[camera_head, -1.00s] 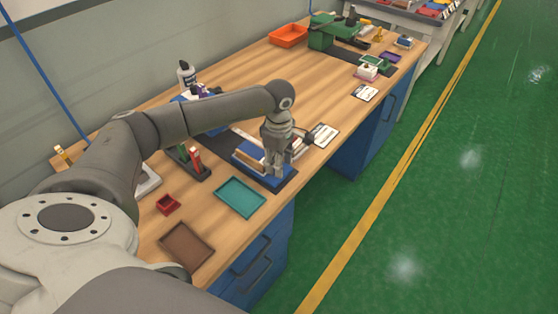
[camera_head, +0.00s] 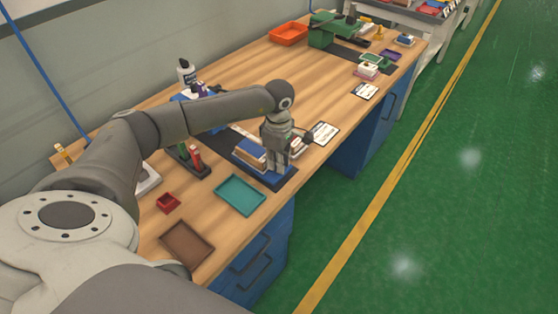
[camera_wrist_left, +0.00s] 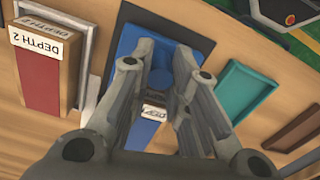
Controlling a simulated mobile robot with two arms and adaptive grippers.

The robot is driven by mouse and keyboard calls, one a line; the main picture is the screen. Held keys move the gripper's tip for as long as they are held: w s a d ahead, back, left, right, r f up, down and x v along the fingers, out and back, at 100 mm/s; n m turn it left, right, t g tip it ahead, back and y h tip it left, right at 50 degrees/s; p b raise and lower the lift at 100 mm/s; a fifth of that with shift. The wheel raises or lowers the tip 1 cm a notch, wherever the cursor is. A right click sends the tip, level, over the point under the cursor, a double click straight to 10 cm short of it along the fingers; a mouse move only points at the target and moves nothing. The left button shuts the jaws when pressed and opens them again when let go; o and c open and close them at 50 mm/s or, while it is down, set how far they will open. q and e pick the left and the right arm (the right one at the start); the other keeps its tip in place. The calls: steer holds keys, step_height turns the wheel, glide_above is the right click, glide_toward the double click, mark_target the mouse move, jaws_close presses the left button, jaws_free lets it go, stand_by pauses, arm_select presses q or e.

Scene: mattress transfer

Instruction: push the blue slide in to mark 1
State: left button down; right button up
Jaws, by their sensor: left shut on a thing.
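The blue slide (camera_head: 249,148) sits in a low blue fixture with tan sides on a dark mat, in the middle of the bench in the head view. In the left wrist view a blue plate (camera_wrist_left: 133,38) with a round blue knob shows, and a white label, seemingly reading ZERO (camera_wrist_left: 153,112), lies nearer. My left gripper (camera_head: 276,168) points down at the fixture's right end; in the wrist view its fingers (camera_wrist_left: 165,72) are on both sides of the knob, shut on the slide. Their exact contact is partly hidden. I cannot make out mark 1. My right gripper is out of view.
A red block labelled DEPTH 2 (camera_wrist_left: 38,75) stands beside the fixture. A teal tray (camera_head: 240,195) and a brown tray (camera_head: 187,245) lie near the bench's front edge. A white card (camera_head: 324,133) lies right of the gripper.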

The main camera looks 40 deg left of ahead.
mark_target(253, 147)
arm_select(q)
steer(key=a+b, duration=0.1)
steer(key=a, duration=0.2)
steer(key=a+b, duration=0.2)
steer(key=a, duration=0.1)
steer(key=w+a+b, duration=0.1)
steer(key=a, duration=0.3)
steer(key=shift+a, duration=0.2)
